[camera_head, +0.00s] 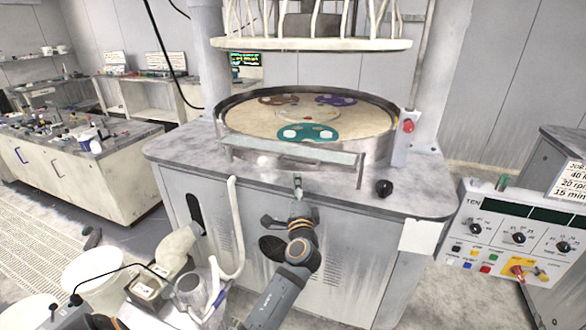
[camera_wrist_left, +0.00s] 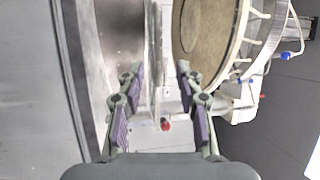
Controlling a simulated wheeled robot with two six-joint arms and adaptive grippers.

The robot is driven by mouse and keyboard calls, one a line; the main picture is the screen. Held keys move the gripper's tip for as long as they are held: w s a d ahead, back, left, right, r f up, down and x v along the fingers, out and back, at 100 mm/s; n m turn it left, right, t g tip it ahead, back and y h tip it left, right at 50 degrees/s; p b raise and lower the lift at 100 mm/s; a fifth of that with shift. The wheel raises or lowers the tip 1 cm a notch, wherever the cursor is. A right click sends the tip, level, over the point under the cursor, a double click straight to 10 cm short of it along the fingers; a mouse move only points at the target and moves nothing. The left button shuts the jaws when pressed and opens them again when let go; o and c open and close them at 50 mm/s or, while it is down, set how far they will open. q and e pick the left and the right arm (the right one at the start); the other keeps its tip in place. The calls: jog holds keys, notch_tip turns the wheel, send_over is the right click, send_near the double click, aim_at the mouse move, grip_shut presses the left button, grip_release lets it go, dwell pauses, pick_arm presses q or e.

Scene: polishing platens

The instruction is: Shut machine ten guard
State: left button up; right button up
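The machine with the round platen (camera_head: 345,122) stands in the middle of the head view. Its guard (camera_head: 300,154) is a pale, glassy panel with a metal frame, lying across the front of the platen, low at the rim. My left gripper (camera_head: 298,184) is just below and in front of the guard's front edge. In the left wrist view the gripper (camera_wrist_left: 155,88) is open, its purple-padded fingers apart. A thin upright strip, which seems to be the guard's edge (camera_wrist_left: 152,50), shows between the fingers; contact cannot be told. My right gripper is not in view.
A control panel (camera_head: 515,240) labelled TEN stands at the right. A red button (camera_head: 408,126) is on a post beside the platen; a black knob (camera_head: 384,188) is at the table's front. A hose (camera_head: 236,230) and white buckets (camera_head: 95,275) are at the lower left.

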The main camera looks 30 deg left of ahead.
aim_at(297, 165)
pick_arm(q)
jog(key=p+x, duration=0.2)
jog(key=x, duration=0.8)
jog(key=shift+w, duration=0.2)
jog(key=shift+a, duration=0.1)
grip_shut()
jog(key=shift+f, duration=0.1)
